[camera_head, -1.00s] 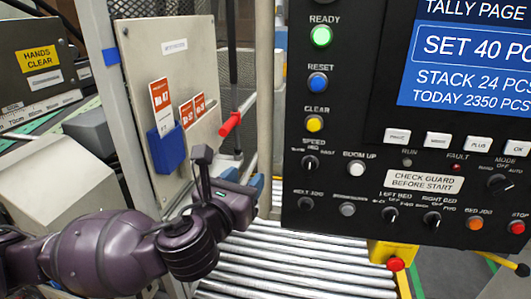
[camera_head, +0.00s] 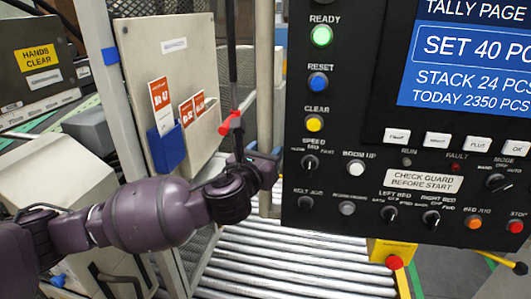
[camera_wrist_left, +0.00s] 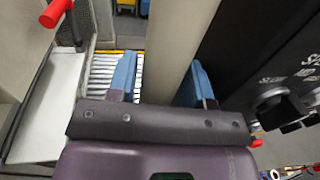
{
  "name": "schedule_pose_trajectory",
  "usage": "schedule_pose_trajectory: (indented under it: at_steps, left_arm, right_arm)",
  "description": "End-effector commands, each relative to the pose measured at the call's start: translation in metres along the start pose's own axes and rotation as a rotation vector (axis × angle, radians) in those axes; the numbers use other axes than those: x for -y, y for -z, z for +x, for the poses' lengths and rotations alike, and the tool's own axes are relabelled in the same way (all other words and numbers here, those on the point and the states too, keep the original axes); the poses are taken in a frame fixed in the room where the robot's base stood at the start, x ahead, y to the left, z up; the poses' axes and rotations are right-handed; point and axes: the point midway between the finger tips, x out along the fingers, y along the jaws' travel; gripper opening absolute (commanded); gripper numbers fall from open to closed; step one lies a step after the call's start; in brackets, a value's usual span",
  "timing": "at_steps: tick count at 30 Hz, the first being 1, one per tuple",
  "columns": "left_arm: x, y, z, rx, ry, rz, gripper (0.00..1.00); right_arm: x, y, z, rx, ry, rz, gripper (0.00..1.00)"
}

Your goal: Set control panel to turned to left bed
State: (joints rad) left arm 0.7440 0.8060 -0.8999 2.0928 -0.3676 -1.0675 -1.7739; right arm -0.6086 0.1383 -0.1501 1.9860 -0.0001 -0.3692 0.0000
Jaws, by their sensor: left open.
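The dark control panel (camera_head: 345,190) fills the right of the head view. Its left bed knob (camera_head: 389,214) is a small black selector on the lower row, left of the right bed knob (camera_head: 432,219); I cannot tell its exact setting. My left gripper (camera_head: 264,168) is at the panel's lower left edge, well left of the left bed knob. Its fingers are hard to make out there. In the left wrist view the blue fingertips of my left gripper (camera_wrist_left: 161,84) are apart with nothing held between them. The panel's side and knobs show at the right there. My right gripper is not in view.
A beige board (camera_head: 190,70) with a blue card holder (camera_head: 166,148) stands left of the panel. A red-ended lever (camera_head: 230,123) hangs just above my left wrist. A metal post (camera_head: 265,70) is behind, and a roller conveyor (camera_head: 290,265) lies below.

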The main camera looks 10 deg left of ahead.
Motion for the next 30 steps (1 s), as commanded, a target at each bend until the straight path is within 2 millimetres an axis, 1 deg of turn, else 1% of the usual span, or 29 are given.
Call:
schedule_pose_trajectory:
  at_steps: [5,6,15,19,22,30]
  left_arm:
    - [0.0,0.0,0.0,0.0,0.0,0.0,0.46]
    - [0.0,0.0,0.0,0.0,0.0,0.0,0.45]
    - [0.0,0.0,0.0,0.0,0.0,0.0,0.0]
    - [0.0,0.0,0.001,0.001,0.002,0.001,0.0]
    - [-0.002,0.0,0.007,0.001,0.016,0.003,0.0]
    - [-0.011,-0.001,0.039,0.003,0.116,0.005,0.0]
  right_arm:
    - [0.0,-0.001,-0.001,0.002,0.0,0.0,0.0]
    - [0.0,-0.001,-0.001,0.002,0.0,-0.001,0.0]
    - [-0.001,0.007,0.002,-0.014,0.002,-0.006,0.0]
    - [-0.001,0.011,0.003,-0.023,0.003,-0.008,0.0]
    - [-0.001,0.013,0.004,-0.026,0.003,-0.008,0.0]
    - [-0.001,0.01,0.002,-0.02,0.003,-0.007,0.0]
